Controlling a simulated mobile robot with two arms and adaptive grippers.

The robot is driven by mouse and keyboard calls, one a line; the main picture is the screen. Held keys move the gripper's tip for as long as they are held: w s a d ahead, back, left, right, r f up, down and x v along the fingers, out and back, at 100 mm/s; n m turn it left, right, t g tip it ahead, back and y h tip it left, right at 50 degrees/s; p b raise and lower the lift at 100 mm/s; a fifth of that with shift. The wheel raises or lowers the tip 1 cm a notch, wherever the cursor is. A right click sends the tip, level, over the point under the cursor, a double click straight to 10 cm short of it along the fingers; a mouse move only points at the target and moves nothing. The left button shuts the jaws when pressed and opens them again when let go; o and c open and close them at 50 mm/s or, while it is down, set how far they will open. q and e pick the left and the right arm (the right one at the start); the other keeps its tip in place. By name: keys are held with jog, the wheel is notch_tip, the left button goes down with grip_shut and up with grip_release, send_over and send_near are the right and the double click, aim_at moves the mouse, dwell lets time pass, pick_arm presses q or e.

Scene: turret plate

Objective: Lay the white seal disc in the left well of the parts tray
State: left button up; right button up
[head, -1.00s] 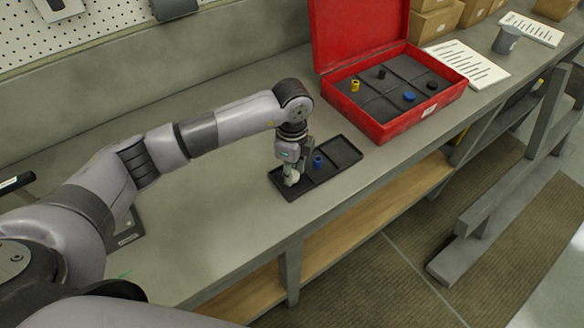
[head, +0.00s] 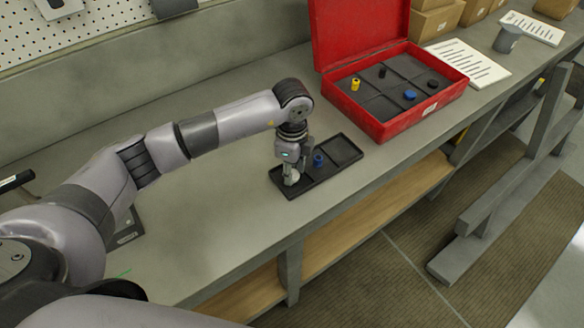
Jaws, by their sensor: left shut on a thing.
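The black parts tray (head: 318,182) lies on the grey bench near its front edge. My left gripper (head: 291,177) points down over the tray's left well and is shut on the white seal disc (head: 293,177). The disc is small and partly hidden by the fingers; I cannot tell whether it touches the well floor. A blue part (head: 318,160) stands in the tray's middle well, just right of the gripper. The tray's right well looks empty. My right gripper is not in view.
An open red case (head: 400,125) with yellow, black and blue parts in its compartments stands behind and right of the tray. White printed sheets (head: 466,62), a grey cup (head: 507,40) and cardboard boxes (head: 436,22) are further right. The bench left of the tray is mostly clear.

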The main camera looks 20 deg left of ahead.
pick_arm(q)
jog(key=shift+f, duration=0.3)
dwell(0.5)
jog(key=o, duration=0.9)
notch_tip(320, 180, up, 12)
jog(key=shift+r, duration=0.1)
dwell(0.7)
